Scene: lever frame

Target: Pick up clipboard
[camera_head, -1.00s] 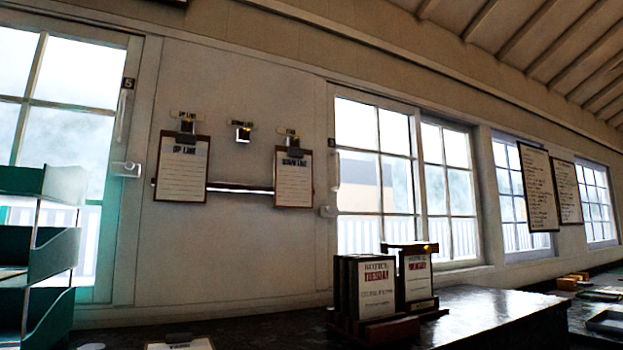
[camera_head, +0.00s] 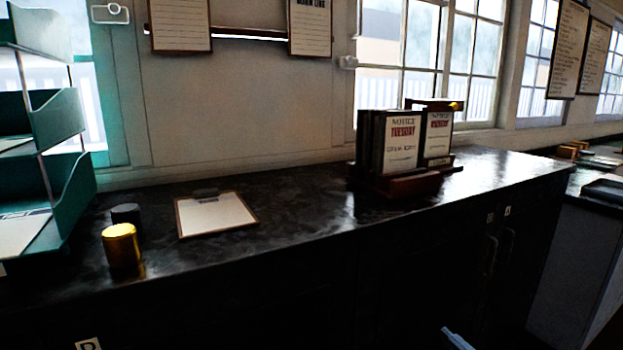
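A clipboard (camera_head: 215,215) with a brown board, a dark clip at its far edge and a blank-looking pale sheet lies flat on the dark counter, left of the middle. Two more clipboards hang on the wall at the top, a left one (camera_head: 180,24) and a right one (camera_head: 310,28), both cut off by the frame's top. My gripper is not recognisable in this view. A small pale blue piece (camera_head: 458,338) shows at the bottom edge; I cannot tell what it is.
Left of the clipboard stand a gold cylinder (camera_head: 122,247) and a dark one (camera_head: 127,215), then a green tray rack (camera_head: 72,190). A notice stand (camera_head: 400,186) is to the right. The counter (camera_head: 290,215) is bare between clipboard and stand. Cabinets fill the front.

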